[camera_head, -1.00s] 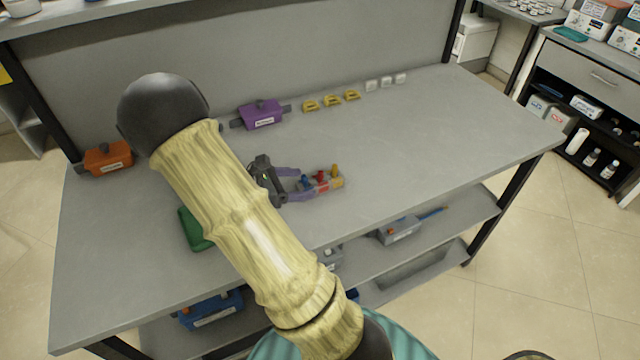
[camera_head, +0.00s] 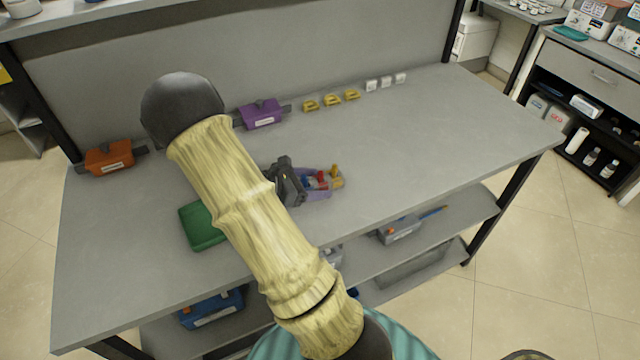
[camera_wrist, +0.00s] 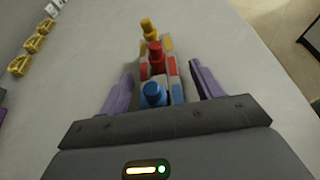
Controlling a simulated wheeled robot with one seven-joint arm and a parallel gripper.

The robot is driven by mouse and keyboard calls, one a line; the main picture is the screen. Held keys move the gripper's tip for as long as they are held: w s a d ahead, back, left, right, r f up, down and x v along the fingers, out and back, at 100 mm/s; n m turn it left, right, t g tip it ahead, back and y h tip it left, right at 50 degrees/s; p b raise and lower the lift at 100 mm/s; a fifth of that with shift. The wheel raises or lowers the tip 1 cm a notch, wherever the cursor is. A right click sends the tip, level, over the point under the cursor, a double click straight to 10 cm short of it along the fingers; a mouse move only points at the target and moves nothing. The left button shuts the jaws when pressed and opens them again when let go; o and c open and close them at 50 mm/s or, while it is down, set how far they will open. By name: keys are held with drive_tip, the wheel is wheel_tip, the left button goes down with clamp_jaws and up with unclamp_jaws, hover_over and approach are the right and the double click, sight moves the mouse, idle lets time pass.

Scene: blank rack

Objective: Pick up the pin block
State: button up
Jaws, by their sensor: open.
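The pin block (camera_wrist: 144,73) is a small block with a blue, a red and a yellow peg in a row, and coloured patches by the pegs. It sits on the grey workbench. In the head view the pin block (camera_head: 336,183) shows its yellow end, and my gripper partly hides the rest. My gripper (camera_wrist: 160,82) is open, with one purple finger on each side of the block. In the wrist view I see gaps between the fingers and the block. In the head view my gripper (camera_head: 318,182) is low over the bench around the block.
A green box (camera_head: 200,228) lies left of my gripper, partly behind my arm. An orange box (camera_head: 108,158), a purple box (camera_head: 262,114), yellow pieces (camera_head: 332,100) and white pieces (camera_head: 386,82) line the back. The bench's right side (camera_head: 440,140) is clear.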

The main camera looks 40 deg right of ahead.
sight(313, 182)
drive_tip(key=shift+c, duration=0.3)
drive_tip(key=c, duration=1)
wheel_tip(313, 182, up, 10)
drive_tip(key=shift+r, duration=0.1)
